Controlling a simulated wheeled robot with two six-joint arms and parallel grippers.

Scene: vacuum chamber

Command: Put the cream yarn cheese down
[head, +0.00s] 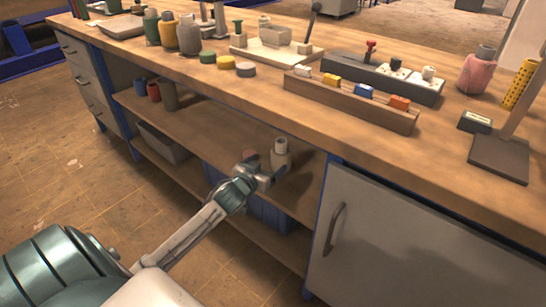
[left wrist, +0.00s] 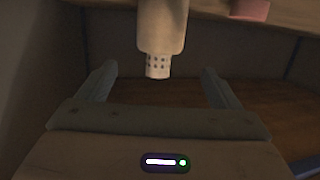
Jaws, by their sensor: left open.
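The cream yarn cheese (head: 280,157) stands upright on the upper shelf under the bench top, near its right end. My left gripper (head: 266,176) is at the shelf's front edge, just in front of the cheese, and is open. In the left wrist view the cheese (left wrist: 162,28) appears from the top edge with its perforated white tube end hanging between the two spread fingers (left wrist: 158,72). Gaps show on both sides, so neither finger appears to touch it. My right gripper is not in view.
A reddish piece (head: 249,155) stands on the shelf left of the cheese; a pink thing (left wrist: 250,8) shows in the left wrist view. A grey cabinet door (head: 400,240) closes off the right. A blue crate (head: 262,212) sits below. The shelf's middle (head: 215,130) is clear.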

